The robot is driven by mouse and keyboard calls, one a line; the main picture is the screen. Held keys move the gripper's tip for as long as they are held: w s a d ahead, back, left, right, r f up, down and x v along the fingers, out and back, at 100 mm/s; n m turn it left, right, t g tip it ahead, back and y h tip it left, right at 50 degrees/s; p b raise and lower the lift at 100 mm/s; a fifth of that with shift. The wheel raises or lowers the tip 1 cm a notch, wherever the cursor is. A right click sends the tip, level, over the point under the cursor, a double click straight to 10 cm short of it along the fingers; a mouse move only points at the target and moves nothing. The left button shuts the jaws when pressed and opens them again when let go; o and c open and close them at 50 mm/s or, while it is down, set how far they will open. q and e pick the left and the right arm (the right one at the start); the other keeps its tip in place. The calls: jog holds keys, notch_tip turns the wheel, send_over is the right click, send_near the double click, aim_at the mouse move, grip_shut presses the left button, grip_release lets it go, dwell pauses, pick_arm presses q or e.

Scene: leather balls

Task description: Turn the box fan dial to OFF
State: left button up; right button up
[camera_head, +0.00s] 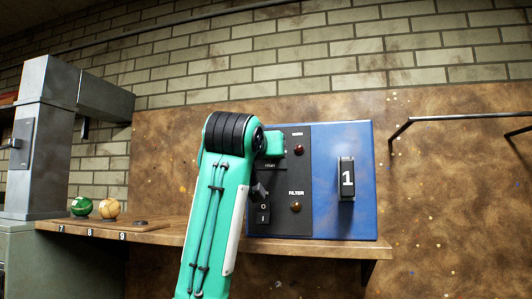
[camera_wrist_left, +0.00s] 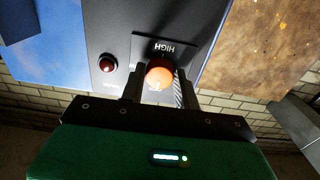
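In the head view, the control panel (camera_head: 320,130) stands on a wooden shelf, with a black part and a blue part. My left arm crosses its left side and hides most of the dial area; my left gripper is not clear there. In the left wrist view, my left gripper (camera_wrist_left: 160,88) has its fingers apart, one close on each side of a round orange thing (camera_wrist_left: 160,72). I cannot tell whether they press on it. Behind it is a dark plate marked HIGH (camera_wrist_left: 172,47). The dial's pointer is not visible. My right gripper is out of view.
The panel has a red lamp (camera_head: 299,149), an amber FILTER lamp (camera_head: 296,207), a 0/I switch (camera_head: 263,210) and a plate marked 1 (camera_head: 346,179). A green ball (camera_head: 82,206) and a tan ball (camera_head: 109,208) sit left on the shelf (camera_head: 150,238).

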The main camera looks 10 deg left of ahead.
pick_arm(q)
jog(key=o, duration=0.4)
jog(key=shift+f, duration=0.1)
jog(key=shift+s, duration=0.1)
jog(key=s+b, duration=0.5)
jog(key=s, duration=0.8)
jog(key=shift+s+a, duration=0.2)
jog(key=shift+s, duration=0.1)
